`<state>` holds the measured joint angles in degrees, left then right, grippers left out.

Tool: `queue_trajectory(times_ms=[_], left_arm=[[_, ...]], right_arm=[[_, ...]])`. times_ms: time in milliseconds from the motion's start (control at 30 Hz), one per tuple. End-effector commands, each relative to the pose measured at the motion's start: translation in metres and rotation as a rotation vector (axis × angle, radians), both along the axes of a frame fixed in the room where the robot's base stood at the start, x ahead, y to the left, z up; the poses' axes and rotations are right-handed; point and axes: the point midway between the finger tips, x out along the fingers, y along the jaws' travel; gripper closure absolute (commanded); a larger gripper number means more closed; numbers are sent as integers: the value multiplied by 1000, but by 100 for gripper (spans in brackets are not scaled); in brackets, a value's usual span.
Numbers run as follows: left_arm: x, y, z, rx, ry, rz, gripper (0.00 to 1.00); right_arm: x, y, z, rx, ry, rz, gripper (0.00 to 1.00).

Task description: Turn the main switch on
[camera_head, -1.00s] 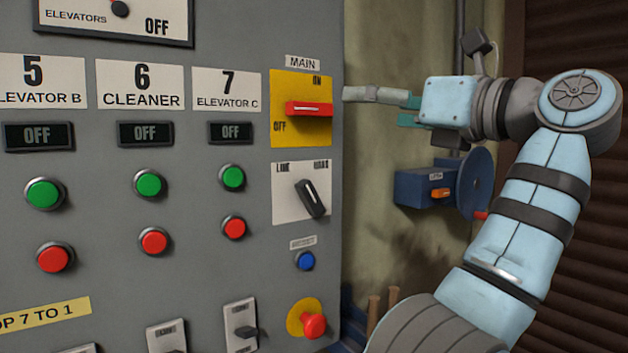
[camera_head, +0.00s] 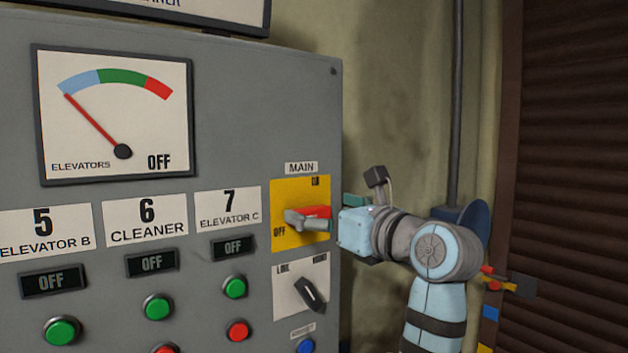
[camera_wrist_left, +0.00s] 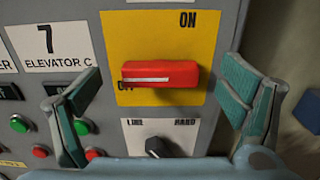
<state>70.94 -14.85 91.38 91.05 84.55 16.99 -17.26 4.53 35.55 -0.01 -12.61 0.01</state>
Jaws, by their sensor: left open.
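The main switch (camera_head: 318,212) is a red bar handle on a yellow plate (camera_head: 287,188) under a MAIN label. Its handle lies level, with the OFF mark at its left end and ON above. The left wrist view shows the red handle (camera_wrist_left: 162,74) large, with a white line on its left half. My left gripper (camera_head: 323,209) is open in front of the plate, partly covering the handle in the head view. In the left wrist view its two fingers (camera_wrist_left: 163,88) stand apart, left and right of the handle; contact cannot be told. My right gripper is not in view.
Below the main switch is a black LINE/HAND selector (camera_head: 308,294), with a blue button (camera_head: 305,346) under it. Green buttons and OFF displays fill the panel to the left. A wall and a brown shutter (camera_head: 570,150) stand at the right.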

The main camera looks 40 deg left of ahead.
Motion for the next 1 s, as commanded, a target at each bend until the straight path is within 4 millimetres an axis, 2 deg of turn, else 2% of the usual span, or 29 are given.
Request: queue_trajectory(times_ms=[100,200,467,767,1000], left_arm=[[6,18,-4,1,2,1,10],[8,25,-4,0,2,0,10],[9,26,-5,-2,2,-2,10],[9,26,-5,-2,2,-2,58],[9,26,-4,4,16,-2,58]], right_arm=[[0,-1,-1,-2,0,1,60],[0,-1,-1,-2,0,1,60],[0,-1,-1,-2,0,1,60],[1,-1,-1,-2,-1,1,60],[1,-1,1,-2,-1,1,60]])
